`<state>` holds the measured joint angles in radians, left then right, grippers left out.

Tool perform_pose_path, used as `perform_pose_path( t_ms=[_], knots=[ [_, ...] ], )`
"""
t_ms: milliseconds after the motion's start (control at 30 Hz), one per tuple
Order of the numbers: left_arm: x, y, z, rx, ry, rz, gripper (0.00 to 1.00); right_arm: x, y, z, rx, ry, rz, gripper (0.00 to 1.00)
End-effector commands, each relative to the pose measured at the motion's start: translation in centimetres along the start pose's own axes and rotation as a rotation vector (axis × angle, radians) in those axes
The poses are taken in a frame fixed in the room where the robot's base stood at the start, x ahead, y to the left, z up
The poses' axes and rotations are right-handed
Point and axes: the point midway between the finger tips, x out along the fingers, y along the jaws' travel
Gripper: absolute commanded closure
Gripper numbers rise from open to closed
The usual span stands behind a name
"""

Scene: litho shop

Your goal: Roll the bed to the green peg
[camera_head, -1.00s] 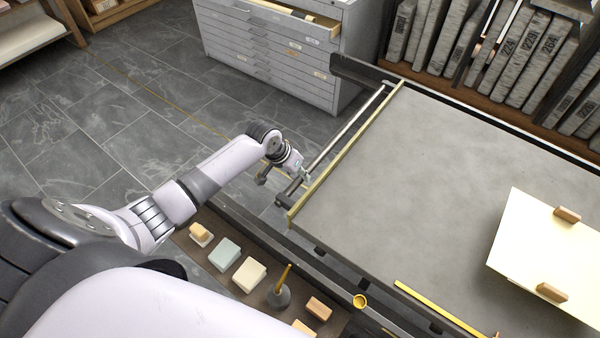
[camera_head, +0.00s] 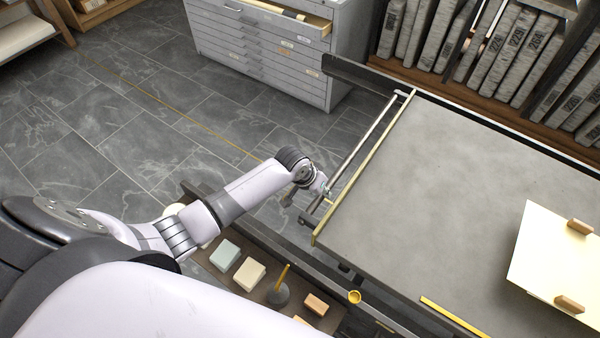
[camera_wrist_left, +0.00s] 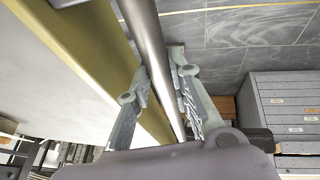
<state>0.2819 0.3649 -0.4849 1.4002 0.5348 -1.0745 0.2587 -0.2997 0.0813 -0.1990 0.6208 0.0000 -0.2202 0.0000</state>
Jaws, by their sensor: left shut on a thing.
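The bed (camera_head: 430,190) is a wide grey slab with a brass-coloured edge strip (camera_head: 365,170) along its left side. A steel bar (camera_head: 365,145) runs alongside that edge; it also crosses the left wrist view (camera_wrist_left: 148,38). My left gripper (camera_head: 328,194) is at the near end of the bar, left of the bed's near corner. In the left wrist view my left gripper (camera_wrist_left: 160,72) has one finger on each side of the bar and is shut on it. The right gripper is out of view. I cannot make out a green peg.
Dark rails (camera_head: 300,240) run along the bed's near side, with a yellow ring (camera_head: 355,297) beside them. A low shelf holds blocks (camera_head: 249,274) and a yellow stick in a stand (camera_head: 279,294). A cream sheet (camera_head: 550,255) lies on the bed. A grey drawer cabinet (camera_head: 260,55) stands behind.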

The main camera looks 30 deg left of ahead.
Motion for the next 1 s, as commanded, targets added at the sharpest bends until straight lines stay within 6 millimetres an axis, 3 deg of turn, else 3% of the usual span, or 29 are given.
perform_pose_path(
  t_ms=[33,100,400,700,1000],
  knots=[
    [0.0,2.9,0.4,0.002,-0.011,0.027,1.00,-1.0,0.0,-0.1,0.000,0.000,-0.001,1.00],
    [0.4,4.7,0.5,0.002,-0.010,0.026,1.00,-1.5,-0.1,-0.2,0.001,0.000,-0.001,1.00],
    [1.7,10.3,0.9,0.003,-0.007,0.007,1.00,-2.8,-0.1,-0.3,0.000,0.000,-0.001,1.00],
    [2.4,13.2,1.1,0.002,-0.004,0.000,1.00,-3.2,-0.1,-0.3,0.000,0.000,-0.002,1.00],
    [2.6,14.3,1.3,0.002,-0.005,0.010,1.00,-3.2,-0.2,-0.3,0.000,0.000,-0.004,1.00]
  ],
)
